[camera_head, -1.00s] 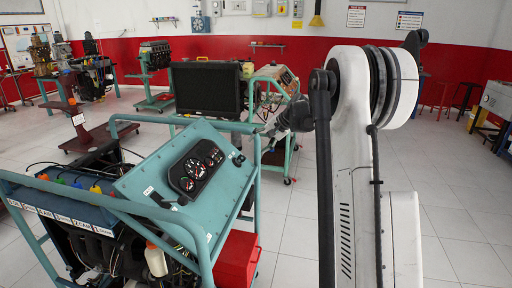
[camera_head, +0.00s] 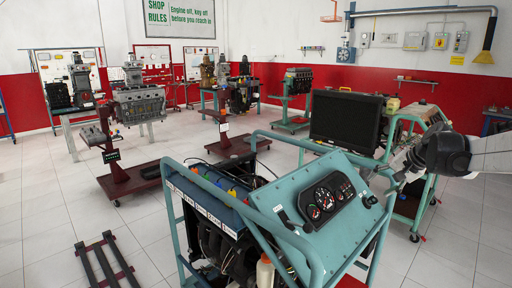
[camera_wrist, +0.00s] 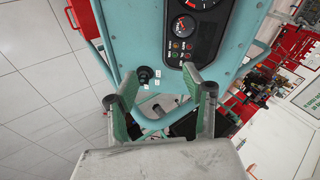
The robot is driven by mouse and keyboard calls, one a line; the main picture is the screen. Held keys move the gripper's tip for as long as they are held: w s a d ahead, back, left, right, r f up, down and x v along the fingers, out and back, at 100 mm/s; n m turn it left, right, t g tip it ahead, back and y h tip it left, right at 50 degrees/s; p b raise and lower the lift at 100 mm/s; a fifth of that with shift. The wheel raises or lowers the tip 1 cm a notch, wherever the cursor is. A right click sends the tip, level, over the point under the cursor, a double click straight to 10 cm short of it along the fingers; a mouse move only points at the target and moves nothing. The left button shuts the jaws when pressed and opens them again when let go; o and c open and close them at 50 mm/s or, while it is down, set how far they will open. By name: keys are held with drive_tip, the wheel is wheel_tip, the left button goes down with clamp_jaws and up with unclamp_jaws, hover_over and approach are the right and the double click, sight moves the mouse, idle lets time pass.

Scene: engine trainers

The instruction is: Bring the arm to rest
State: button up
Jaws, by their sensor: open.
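My gripper (camera_wrist: 162,92) is open in the wrist view. Its two green-grey fingers stand apart with nothing held between them. Beyond them is the teal control panel (camera_wrist: 137,30) with a black knob (camera_wrist: 146,73) and a dark gauge cluster (camera_wrist: 195,25). In the head view my arm (camera_head: 480,155) enters from the right edge, and its dark wrist end (camera_head: 440,153) is by the upper right of the teal panel (camera_head: 285,195). I cannot tell the exact gap between fingers and panel.
The trainer's teal frame (camera_head: 315,262) surrounds the panel. A dark red engine stand (camera_head: 130,180) and a low dark frame (camera_head: 105,262) are at left. Tiled floor (camera_head: 50,205) is open at left.

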drive_tip(key=s+a+r+n+h, duration=0.1)
drive_tip(key=s+a+r+n, duration=0.1)
drive_tip(key=s+a, duration=0.6)
drive_tip(key=s+a+r+n+h, duration=0.1)
drive_tip(key=s+a+r+n, duration=0.1)
drive_tip(key=s+a, duration=0.65)
drive_tip(key=s+a+f+n, duration=0.2)
drive_tip(key=s+f, duration=0.1)
drive_tip(key=s, duration=0.7)
drive_tip(key=s+a+f+n+h, duration=0.1)
drive_tip(key=s+f, duration=0.3)
drive_tip(key=s, duration=0.5)
drive_tip(key=shift+s+a+f+n+t, duration=0.3)
drive_tip(key=shift+s+a+n, duration=0.1)
drive_tip(key=shift+a, duration=0.2)
